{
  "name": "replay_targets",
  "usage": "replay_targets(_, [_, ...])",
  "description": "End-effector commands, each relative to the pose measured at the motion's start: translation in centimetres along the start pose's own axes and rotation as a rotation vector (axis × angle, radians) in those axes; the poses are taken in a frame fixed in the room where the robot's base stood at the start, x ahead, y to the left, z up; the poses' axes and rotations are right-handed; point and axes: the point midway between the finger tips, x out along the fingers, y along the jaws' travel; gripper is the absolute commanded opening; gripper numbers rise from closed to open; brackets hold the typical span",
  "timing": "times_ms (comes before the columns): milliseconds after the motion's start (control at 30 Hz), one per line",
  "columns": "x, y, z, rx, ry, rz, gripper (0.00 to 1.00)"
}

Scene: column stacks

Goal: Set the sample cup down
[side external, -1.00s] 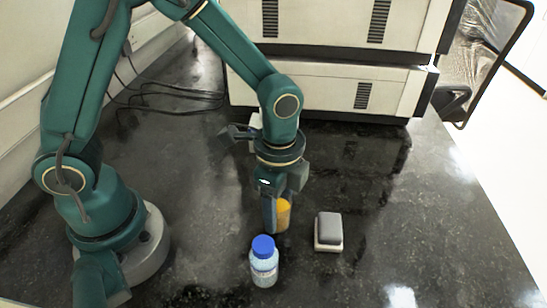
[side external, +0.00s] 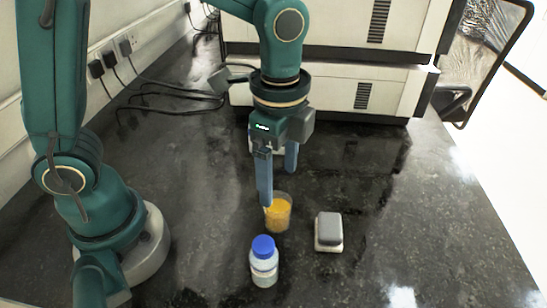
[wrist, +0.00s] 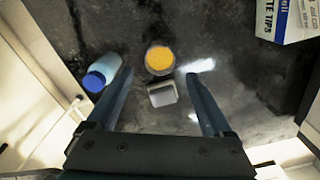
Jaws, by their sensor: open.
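The sample cup (side external: 279,213) is a clear cup with orange contents. It stands upright on the dark bench top, and in the wrist view its round top (wrist: 159,58) shows beyond the fingertips. My gripper (side external: 278,188) is open and empty, with its fingers pointing down above the cup. One finger overlaps the cup's left edge in the side view; I cannot tell whether they touch. In the wrist view my gripper (wrist: 160,82) has its two fingers spread wide, with the cup lying between their lines.
A blue-capped bottle (side external: 264,262) stands in front of the cup; it also shows in the wrist view (wrist: 101,73). A grey-topped block (side external: 328,231) lies right of the cup. A pale boxy instrument (side external: 330,90) and cables (side external: 165,98) are behind.

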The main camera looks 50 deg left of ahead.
Motion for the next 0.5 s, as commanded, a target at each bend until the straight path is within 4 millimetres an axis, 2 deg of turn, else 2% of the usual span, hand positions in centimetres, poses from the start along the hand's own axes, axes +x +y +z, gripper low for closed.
replay_targets(100, [-1.9, -0.1, -0.1, 0.001, 0.003, -0.004, 0.85])
replay_targets(333, [-3.6, 0.0, 0.3, -0.024, 0.007, -0.008, 0.85])
replay_targets(500, [-5.2, 0.4, 2.4, -0.220, 0.066, -0.068, 0.85])
